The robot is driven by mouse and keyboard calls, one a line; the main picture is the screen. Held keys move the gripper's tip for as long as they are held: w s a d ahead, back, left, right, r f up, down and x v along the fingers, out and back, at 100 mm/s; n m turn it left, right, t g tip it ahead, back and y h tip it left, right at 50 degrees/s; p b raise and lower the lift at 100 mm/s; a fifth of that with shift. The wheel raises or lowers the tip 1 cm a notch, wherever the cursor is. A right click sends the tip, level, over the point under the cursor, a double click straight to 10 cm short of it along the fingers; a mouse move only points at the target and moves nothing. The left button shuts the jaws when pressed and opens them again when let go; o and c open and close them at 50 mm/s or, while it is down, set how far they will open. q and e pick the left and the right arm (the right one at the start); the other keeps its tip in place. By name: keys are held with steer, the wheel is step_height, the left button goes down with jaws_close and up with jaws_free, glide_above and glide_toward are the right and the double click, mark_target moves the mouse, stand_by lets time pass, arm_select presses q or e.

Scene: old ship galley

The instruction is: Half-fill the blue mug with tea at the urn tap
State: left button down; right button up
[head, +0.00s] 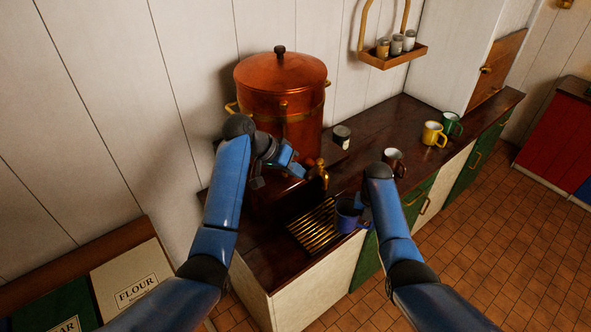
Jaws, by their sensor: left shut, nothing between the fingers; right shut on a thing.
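The copper urn (283,103) stands on the dark counter near the wall. Its brass tap (318,180) sticks out at the front, low down. My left gripper (297,169) is shut and empty, just left of the tap; I cannot tell whether it touches it. The blue mug (346,216) is upright at the right end of the brass drip grille (313,232), below and right of the tap. My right gripper (363,214) is shut on the mug's right side, partly hidden by my arm. The inside of the mug looks dark; I cannot make out any tea.
A brown mug (393,158), a yellow mug (433,134) and a green mug (452,122) stand along the counter to the right. A wall shelf (392,57) holds small jars.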

mark_target(311, 179)
arm_select(q)
steer(key=shift+s+d, duration=0.1)
steer(key=s+d+n+t, duration=0.1)
steer(key=n, duration=0.1)
steer(key=s+d+n+t+y, duration=0.1)
steer(key=d+n, duration=0.1)
steer(key=shift+s+n+t, duration=0.15)
steer(key=shift+n+t, duration=0.15)
steer(key=shift+t, duration=0.1)
steer(key=shift+s+d+n+t+y, duration=0.25)
steer(key=shift+d+n+t+y, duration=0.35)
steer(key=shift+d+n, duration=0.45)
steer(key=shift+d, duration=0.1)
